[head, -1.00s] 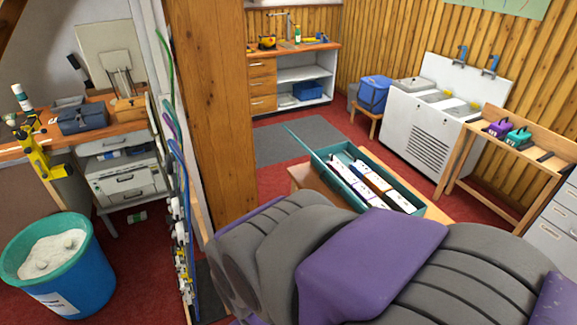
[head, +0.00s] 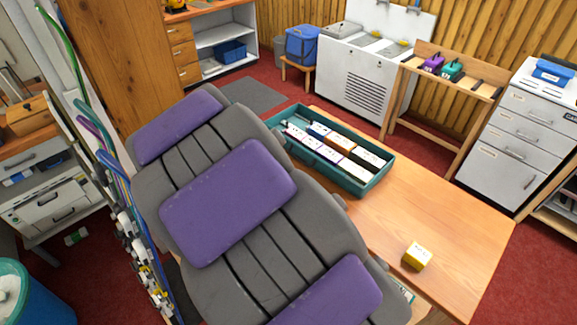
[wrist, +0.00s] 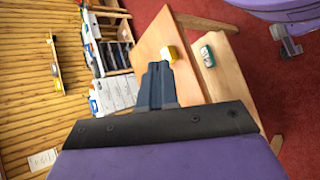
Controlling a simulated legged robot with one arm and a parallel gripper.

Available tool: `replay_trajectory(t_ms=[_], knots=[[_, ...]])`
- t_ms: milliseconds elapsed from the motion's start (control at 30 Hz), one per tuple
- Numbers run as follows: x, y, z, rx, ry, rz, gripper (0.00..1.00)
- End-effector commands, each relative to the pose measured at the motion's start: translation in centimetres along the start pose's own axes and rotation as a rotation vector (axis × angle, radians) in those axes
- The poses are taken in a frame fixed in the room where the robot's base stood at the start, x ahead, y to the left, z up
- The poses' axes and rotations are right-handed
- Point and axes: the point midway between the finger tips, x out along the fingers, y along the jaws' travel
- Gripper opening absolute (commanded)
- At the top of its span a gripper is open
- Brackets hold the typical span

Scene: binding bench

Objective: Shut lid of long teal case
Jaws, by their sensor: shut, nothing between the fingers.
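The long teal case (head: 357,187) stands open on the wooden table in the head view, with several white-topped boxes in two rows inside it. My arm hides its left end, and its lid cannot be clearly made out now. The case is not visible in the wrist view. My gripper (wrist: 158,68) shows in the wrist view with its fingers together and empty, above the table. In the head view my purple and grey arm covers the middle, and the gripper's fingers do not show.
A yellow block (head: 417,256) sits on the table (head: 450,220); it also shows in the wrist view (wrist: 169,53). A small green-and-white item (wrist: 207,56) lies on a lighter wooden surface. White drawers (head: 515,135) stand behind right. Cables hang at left.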

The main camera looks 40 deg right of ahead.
Motion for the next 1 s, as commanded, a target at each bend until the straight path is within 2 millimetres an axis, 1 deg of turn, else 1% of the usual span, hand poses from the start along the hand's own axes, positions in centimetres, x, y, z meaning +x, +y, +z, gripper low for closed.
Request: replay_trajectory(t_ms=[33,200,300,467,500,567,600,667,700,767,800,867,1000], knots=[[0.1,0.5,-1.3,0.029,-0.02,0.072,0.0],[-0.1,2.3,-5.1,0.13,-0.054,0.315,0.0],[-0.5,2.8,-7.6,0.179,-0.047,0.455,0.0],[-1.5,2.8,-11.8,0.241,-0.006,0.677,0.0],[-1.8,2.5,-13.0,0.253,0.014,0.728,0.0],[-2.1,2.0,-14.7,0.269,0.047,0.802,0.0],[-2.3,1.4,-15.8,0.276,0.072,0.853,0.0],[-2.8,0.6,-17.5,0.289,0.114,0.922,0.0],[-3.0,-0.3,-18.6,0.295,0.148,0.967,0.0],[-3.3,-1.6,-20.3,0.302,0.202,1.025,0.0],[-3.4,-2.6,-21.4,0.303,0.241,1.062,0.0],[-3.6,-4.3,-23.0,0.307,0.303,1.114,0.0],[-3.7,-8.9,-26.3,0.307,0.465,1.198,0.0]])
